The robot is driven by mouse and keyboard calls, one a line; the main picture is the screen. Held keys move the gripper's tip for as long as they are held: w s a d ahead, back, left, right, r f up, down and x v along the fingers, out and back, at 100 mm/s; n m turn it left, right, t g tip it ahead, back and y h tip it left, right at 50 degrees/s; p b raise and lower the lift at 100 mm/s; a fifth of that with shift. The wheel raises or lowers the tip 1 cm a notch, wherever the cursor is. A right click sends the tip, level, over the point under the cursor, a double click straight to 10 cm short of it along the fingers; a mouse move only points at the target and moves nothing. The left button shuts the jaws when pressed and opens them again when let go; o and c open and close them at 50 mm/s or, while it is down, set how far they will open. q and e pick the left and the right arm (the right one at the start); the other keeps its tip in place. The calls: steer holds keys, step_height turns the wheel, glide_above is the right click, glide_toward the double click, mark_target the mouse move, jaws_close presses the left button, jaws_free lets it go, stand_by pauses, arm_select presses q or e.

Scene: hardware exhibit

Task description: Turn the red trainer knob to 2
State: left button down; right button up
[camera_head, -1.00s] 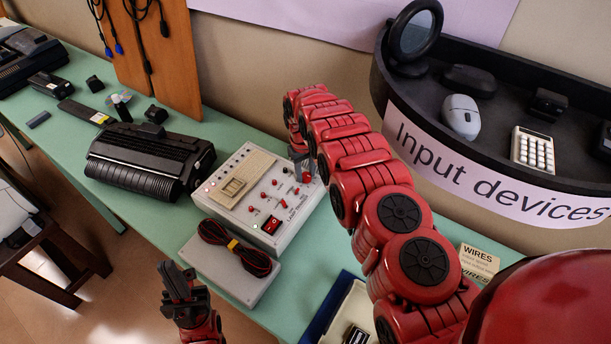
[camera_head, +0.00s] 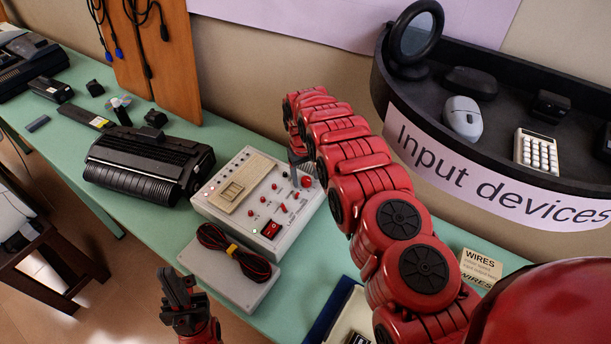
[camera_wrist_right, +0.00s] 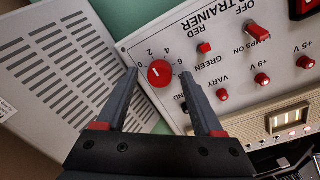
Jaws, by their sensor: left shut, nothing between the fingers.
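The red trainer knob (camera_wrist_right: 160,73) is round with a white pointer mark, on the light grey trainer panel in the right wrist view. A printed scale runs from 0 to 8 around it. The pointer appears to lie toward the 0–2 side; its exact reading is hard to tell. My right gripper (camera_wrist_right: 160,76) is open, one finger on each side of the knob, with gaps visible. In the head view the knob (camera_head: 307,181) shows at the trainer's back right corner, just below my right gripper (camera_head: 299,160). My left gripper (camera_head: 178,290) is shut and empty, left of the table's front edge.
The trainer (camera_head: 235,215) has small red switches and a red power switch (camera_head: 270,229). In front lies a grey box (camera_head: 225,282) with coiled wires (camera_head: 228,248). A black printer (camera_head: 145,160) stands left. The curved "Input devices" shelf (camera_head: 480,172) is at right.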

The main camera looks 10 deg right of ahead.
steer(key=shift+r, duration=0.1)
steer(key=shift+r+b, duration=0.3)
steer(key=shift+r, duration=0.2)
step_height(320, 180, up, 4)
steer(key=shift+a+r+b, duration=0.1)
steer(key=shift+a+b, duration=0.05)
steer(key=shift+b, duration=0.6)
step_height(320, 180, up, 3)
steer(key=shift+p, duration=0.8)
step_height(320, 180, up, 9)
steer(key=p, duration=0.9)
glide_above(304, 179)
steer(key=shift+s+a, duration=0.15)
steer(key=shift+a, duration=0.1)
